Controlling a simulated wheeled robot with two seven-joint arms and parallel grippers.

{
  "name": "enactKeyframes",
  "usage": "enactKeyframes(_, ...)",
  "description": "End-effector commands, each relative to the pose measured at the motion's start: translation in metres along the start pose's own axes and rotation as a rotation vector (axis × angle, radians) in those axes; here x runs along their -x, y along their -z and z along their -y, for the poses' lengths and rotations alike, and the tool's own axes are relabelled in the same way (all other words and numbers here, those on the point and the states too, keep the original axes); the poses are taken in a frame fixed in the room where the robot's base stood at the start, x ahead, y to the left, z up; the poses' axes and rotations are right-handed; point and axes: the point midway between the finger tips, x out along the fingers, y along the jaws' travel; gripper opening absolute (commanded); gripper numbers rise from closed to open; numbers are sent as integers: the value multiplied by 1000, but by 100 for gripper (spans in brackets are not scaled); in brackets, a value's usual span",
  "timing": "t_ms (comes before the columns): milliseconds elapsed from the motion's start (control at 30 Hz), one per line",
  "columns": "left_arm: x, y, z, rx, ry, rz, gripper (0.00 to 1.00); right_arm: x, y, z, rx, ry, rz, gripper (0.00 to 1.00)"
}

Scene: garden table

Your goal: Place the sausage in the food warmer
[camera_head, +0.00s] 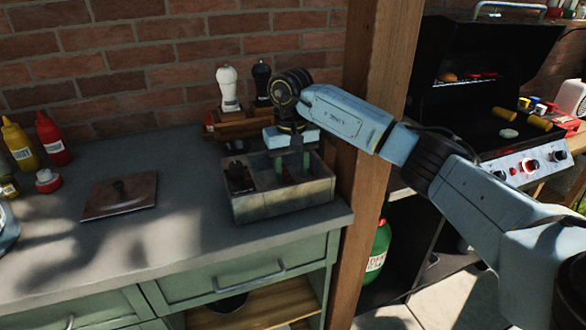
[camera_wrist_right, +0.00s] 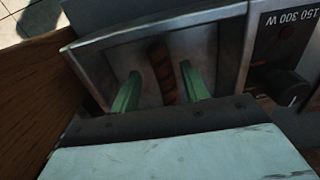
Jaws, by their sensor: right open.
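The food warmer (camera_head: 287,203) is a grey metal box with compartments on the counter, left of the wooden post. In the right wrist view, its metal wall (camera_wrist_right: 220,32) surrounds a dark brown sausage (camera_wrist_right: 162,68) with grill marks, lying in a compartment. My right gripper (camera_head: 292,174) reaches down into the warmer from above. Its two green fingers are apart, one on each side of the sausage, with visible gaps. The sausage is hidden in the head view. My left gripper is in neither view.
A square lid (camera_head: 119,194) with a knob lies on the counter to the left. Ketchup (camera_head: 53,139) and mustard (camera_head: 19,146) bottles stand farther left. A wooden post (camera_head: 372,100) rises close to the warmer's right. A grill (camera_head: 490,110) with food stands beyond it.

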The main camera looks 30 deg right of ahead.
Motion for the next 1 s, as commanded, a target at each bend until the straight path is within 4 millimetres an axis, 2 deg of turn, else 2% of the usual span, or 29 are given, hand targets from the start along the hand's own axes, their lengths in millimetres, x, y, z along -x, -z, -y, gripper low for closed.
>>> enactKeyframes(167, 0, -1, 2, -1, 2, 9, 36, 9, 0, 0, 1, 1, -1, 46)
enactKeyframes(467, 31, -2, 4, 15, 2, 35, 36, 50, 0, 0, 1, 0, -1, 46)
enactKeyframes(567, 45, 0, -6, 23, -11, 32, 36, 67, 0, 0, 1, 0, -2, 46)
enactKeyframes(800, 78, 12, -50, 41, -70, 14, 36, 104, 0, 0, 0, 0, -2, 46)
enactKeyframes(1000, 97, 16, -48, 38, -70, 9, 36, 127, 0, 0, 0, 0, 0, 46)
